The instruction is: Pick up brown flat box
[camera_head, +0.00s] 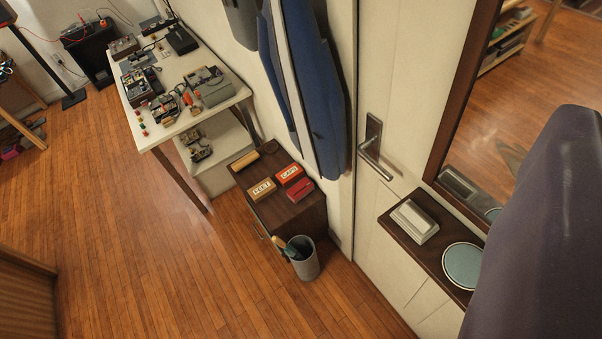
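A small tan-brown flat box (261,190) with a pale label lies on top of a low dark brown cabinet (305,215). Another brown, long narrow item (244,161) lies at the cabinet's back left corner; whether it is a box or a roll I cannot tell. A red box with a pale label (290,174) and a second red item (301,190) lie beside the tan-brown box. My gripper's fingers do not show in this view.
A grey bin (305,262) stands before the cabinet. A cluttered white table (160,141) is behind left. Blue garments (318,95) hang above the cabinet. A wall shelf (398,230) juts out right. A large dark shape (545,230) blocks the right edge. Wooden floor (140,260) is clear.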

